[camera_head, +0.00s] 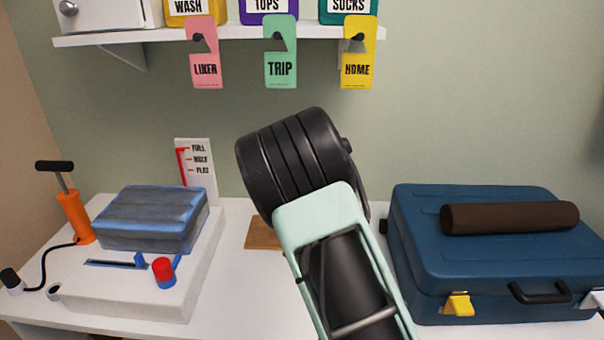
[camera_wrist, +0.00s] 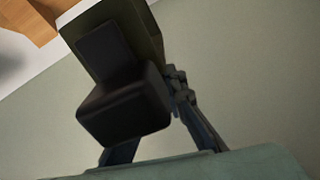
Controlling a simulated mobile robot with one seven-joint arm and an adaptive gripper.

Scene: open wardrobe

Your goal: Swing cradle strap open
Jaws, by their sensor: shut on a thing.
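My gripper (camera_wrist: 128,105) shows in the wrist view, with dark finger links rising from the lower edge. It is shut on a dark olive, block-shaped part (camera_wrist: 143,35) at the top of that view. I cannot tell for sure whether this part is the cradle strap. In the head view my arm crosses the middle of the picture, and its large black joint hides the gripper and whatever it holds. No cradle or strap can be made out clearly in the head view.
A blue suitcase (camera_head: 480,285) with a brown roll (camera_head: 510,218) on it stands right. A white base (camera_head: 140,300) with a grey-blue bundle (camera_head: 150,220) and an orange pump (camera_head: 73,217) stand left. A wooden board (camera_head: 262,236) lies behind my arm. A shelf (camera_head: 120,39) with hanging tags is above.

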